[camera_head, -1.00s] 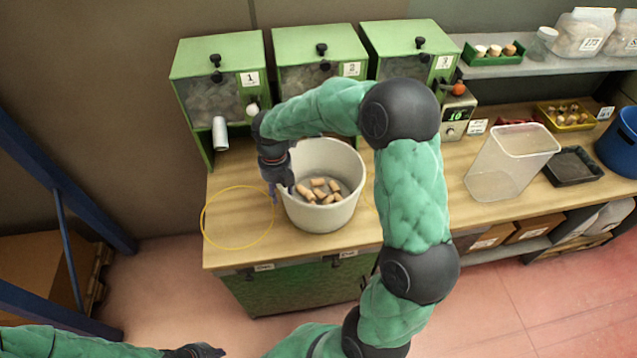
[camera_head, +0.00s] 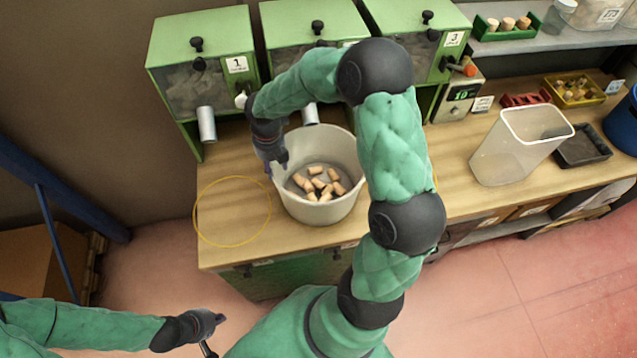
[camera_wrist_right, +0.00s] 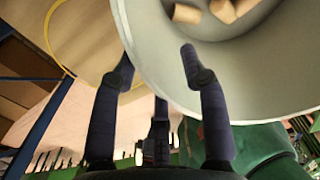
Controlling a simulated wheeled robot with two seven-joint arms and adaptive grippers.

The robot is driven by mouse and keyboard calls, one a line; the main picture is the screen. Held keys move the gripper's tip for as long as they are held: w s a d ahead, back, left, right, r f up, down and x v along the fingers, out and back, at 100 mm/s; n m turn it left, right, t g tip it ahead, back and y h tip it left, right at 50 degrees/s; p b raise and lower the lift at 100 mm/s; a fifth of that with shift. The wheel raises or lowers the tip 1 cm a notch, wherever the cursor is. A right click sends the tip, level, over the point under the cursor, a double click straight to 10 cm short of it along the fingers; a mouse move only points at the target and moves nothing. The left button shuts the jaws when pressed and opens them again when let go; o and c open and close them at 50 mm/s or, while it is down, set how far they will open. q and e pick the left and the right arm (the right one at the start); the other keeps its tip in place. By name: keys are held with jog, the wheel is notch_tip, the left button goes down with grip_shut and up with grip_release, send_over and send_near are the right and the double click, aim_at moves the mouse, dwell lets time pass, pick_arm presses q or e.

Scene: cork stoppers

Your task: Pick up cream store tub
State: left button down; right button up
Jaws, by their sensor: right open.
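The cream store tub (camera_head: 300,209) stands upright on the wooden bench, with several corks (camera_head: 322,182) lying in its bottom. My right gripper (camera_head: 277,170) is at the tub's left rim, pointing down, with open jaws. In the right wrist view, the tub's pale wall (camera_wrist_right: 270,85) fills the upper right. There the right gripper's (camera_wrist_right: 157,62) left finger is outside the wall and its right finger overlaps the tub's inner side; I cannot tell whether either touches. My left gripper (camera_head: 207,335) is low at the bottom left, away from the bench; its jaws are unclear.
Green dispensers (camera_head: 205,75) stand along the back of the bench. A yellow ring (camera_head: 233,177) marks bare bench left of the tub. A clear container (camera_head: 515,150), black tray (camera_head: 582,146) and blue bin (camera_head: 625,125) are to the right. A blue post (camera_head: 62,190) stands at left.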

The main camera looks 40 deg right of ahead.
jog(key=shift+s+a+f+b, duration=0.15)
jog(key=shift+a+f, duration=0.1)
jog(key=shift+f, duration=1.05)
jog(key=shift+w+a+f+b, duration=0.15)
jog(key=shift+a+f, duration=0.1)
jog(key=shift+f, duration=1.05)
jog(key=shift+s, duration=0.1)
jog(key=shift+c, duration=0.2)
grip_shut()
